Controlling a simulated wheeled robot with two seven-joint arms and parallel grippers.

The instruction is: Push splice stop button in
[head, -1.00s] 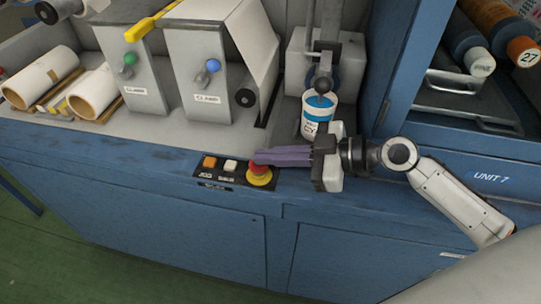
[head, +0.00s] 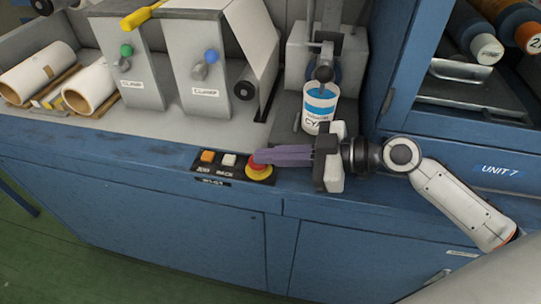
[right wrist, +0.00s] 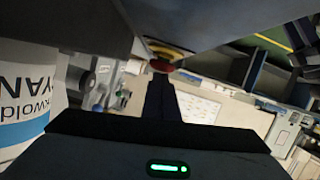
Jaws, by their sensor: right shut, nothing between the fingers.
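The red stop button (head: 256,164) with its yellow collar (head: 262,176) sits at the right end of a small black control panel (head: 212,170) on the blue front ledge. My right gripper (head: 258,156) is shut and empty, its purple fingers pointing left with the tips at the top of the button. The tips hide part of the red cap, and I cannot tell whether they press on it. In the right wrist view the red and yellow button (right wrist: 168,55) shows just beyond the dark fingers. My left gripper is not in view.
An orange button (head: 207,156) and a white button (head: 229,160) share the panel. A cyan-labelled can (head: 319,106) stands behind my right gripper and looms at the left of the right wrist view. Paper rolls (head: 90,88) and grey clamp housings (head: 196,65) stand behind.

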